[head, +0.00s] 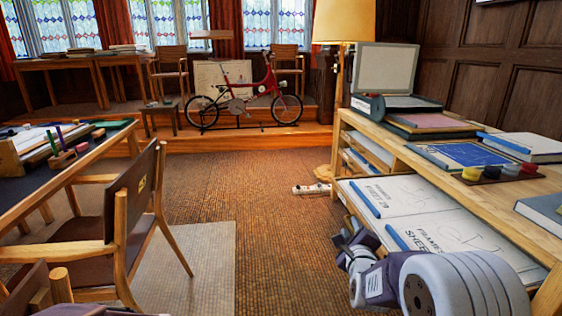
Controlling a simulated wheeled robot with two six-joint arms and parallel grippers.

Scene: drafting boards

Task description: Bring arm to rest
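My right arm comes in at the bottom right, and its dark gripper (353,238) points away from me beside the lower shelf of the wooden unit. I see no object in it, but its fingers are too small and dark to tell whether they are open or shut. My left gripper is out of view; only a purple-grey bit at the lower left edge may be part of my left arm.
The wooden shelf unit (400,152) with flat drawing sheets (410,200) stands close on the right. A wooden chair (125,215) and desk (88,160) stand on the left. A red bicycle (240,90) is on the raised platform behind. Brown floor (240,190) between is mostly clear.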

